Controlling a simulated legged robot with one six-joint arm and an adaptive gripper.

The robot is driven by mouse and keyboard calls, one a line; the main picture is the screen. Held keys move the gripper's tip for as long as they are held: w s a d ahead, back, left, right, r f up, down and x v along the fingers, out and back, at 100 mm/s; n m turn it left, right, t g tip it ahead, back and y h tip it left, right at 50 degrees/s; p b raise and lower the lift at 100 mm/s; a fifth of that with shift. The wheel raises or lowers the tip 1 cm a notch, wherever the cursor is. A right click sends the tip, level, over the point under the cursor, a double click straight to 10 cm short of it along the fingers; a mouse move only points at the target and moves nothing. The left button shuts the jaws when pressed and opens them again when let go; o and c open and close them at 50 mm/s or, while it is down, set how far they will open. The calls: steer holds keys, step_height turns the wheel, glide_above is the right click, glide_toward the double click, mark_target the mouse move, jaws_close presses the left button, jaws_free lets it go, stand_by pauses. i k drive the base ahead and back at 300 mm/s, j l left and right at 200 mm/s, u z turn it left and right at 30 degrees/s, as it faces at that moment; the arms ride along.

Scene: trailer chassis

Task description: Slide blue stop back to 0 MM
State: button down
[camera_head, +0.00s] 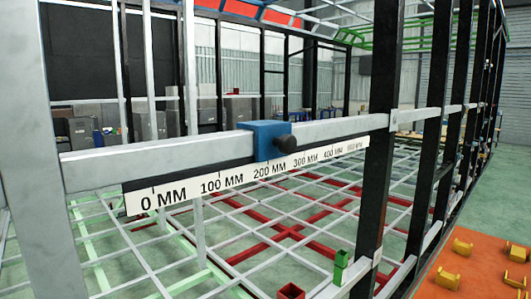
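The blue stop (262,140) sits around a grey horizontal bar (185,152), just above the 200 MM mark. A dark round knob (286,144) sticks out of the blue stop's front right side. A white scale strip (220,182) with black marks hangs below the bar, with 0 MM at its left end and higher numbers to the right. The bar to the left of the stop, above 0 MM and 100 MM, is bare. My gripper is not in view.
A wide grey post (45,160) stands at the left and a black post (380,150) at the right. An orange platform (470,268) with yellow blocks lies at lower right. Green (341,260) and red (291,291) square tubes stand at the bottom.

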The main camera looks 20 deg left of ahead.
mark_target(274, 139)
steer(key=u, duration=1.1)
